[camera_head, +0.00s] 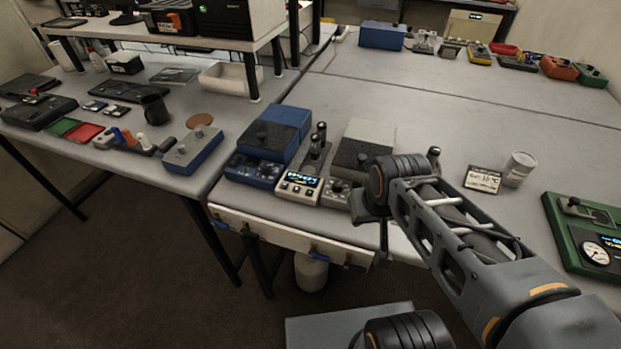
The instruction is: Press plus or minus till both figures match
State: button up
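A small card (483,180) with a printed figure, partly readable as a number with °C, stands on the right bench. A grey cylinder (519,168) stands right of it. A cream device (299,184) with a lit display sits near the bench's front edge; its digits are too small to read. A green unit (592,240) with a lit screen and round dial is cut by the right edge. I cannot make out plus or minus buttons. My gripper (383,258) hangs in front of the bench edge, seen side-on and dark; its finger opening is unclear.
A blue unit (272,138) and a grey-topped unit (364,146), partly behind my arm, flank the cream device. A blue box (193,150) stands on the left bench (60,150). The middle of the right bench (450,110) is clear. Several instruments line its back.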

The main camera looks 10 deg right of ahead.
grip_shut()
dwell(1.4)
